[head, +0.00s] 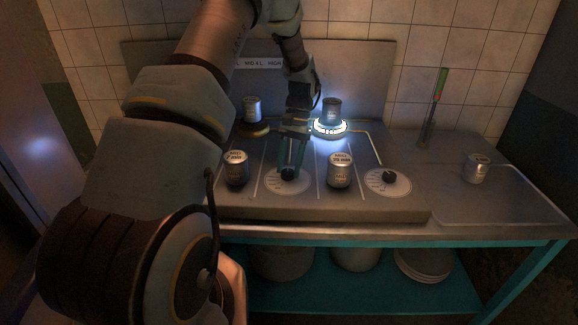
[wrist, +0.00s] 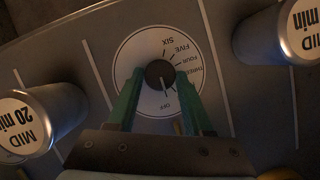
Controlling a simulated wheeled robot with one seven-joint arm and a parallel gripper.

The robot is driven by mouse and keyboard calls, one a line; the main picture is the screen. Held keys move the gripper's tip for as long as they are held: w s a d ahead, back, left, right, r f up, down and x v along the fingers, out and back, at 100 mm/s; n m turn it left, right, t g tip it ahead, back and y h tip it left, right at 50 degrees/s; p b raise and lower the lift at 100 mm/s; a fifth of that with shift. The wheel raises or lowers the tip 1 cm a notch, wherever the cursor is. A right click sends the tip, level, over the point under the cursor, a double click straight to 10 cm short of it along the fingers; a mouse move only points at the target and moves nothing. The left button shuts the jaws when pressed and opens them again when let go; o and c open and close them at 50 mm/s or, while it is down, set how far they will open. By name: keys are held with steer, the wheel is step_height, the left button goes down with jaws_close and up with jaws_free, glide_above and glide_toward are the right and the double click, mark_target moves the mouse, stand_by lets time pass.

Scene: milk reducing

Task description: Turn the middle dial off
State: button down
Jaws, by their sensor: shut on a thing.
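The middle dial (head: 288,181) has a dark round knob on a white printed disc. In the wrist view the same dial (wrist: 159,75) shows THREE, FOUR, FIVE, SIX and OFF marks. The white line on its knob points down towards OFF. My gripper (head: 290,168) reaches down over this dial from behind. In the wrist view my gripper's green fingers (wrist: 160,84) lie on either side of the knob, shut on it. In the head view the fingers partly cover the dial.
Labelled metal cans (head: 236,168) and (head: 340,170) flank the dial closely. Another dial (head: 388,183) sits at right. A can (head: 476,168) stands far right.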

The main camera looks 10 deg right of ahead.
steer(key=shift+c, duration=1.5)
jaws_free()
steer(key=b+v, duration=0.2)
steer(key=v, duration=0.9)
steer(key=shift+b, duration=0.35)
steer(key=shift+s, duration=0.1)
steer(key=s+a+n+t+h, duration=0.2)
steer(key=s+a+n+t, duration=0.3)
steer(key=s+a, duration=1.3)
steer(key=shift+s+a+r+n+h, duration=0.2)
steer(key=shift+s+a+n+h, duration=0.15)
steer(key=shift+a, duration=0.25)
